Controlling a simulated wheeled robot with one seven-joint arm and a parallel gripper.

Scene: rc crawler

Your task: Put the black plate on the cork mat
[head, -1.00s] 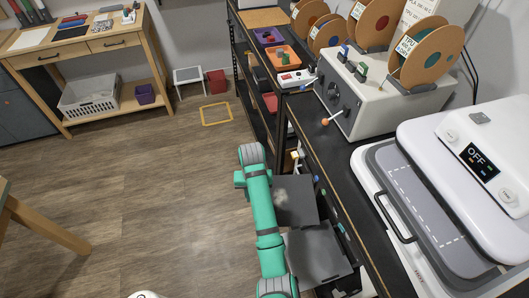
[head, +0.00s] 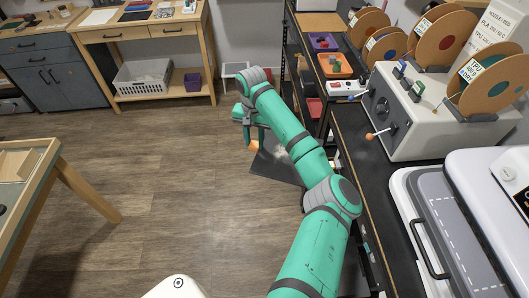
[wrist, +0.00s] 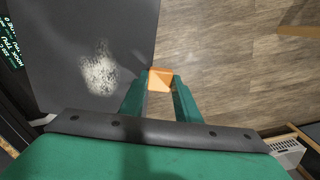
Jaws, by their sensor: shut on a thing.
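The black plate (head: 280,168) is a dark flat sheet with a pale speckled patch, tilted in the head view. It also fills the upper left of the wrist view (wrist: 50,50). An orange tab (wrist: 161,79) at its edge sits between the fingertips of my gripper (head: 253,138). My gripper is shut on this tab and holds the plate out over the floor, left of the black shelving. A tan mat, likely the cork mat (head: 318,20), lies on the far end of the black shelf top. My arm hides part of the shelving.
Purple (head: 323,41) and orange (head: 335,65) bins and a white power strip (head: 347,89) stand on the shelf top before the mat. A grey machine with spools (head: 410,110) is at right. Open wooden floor (head: 170,190) lies left.

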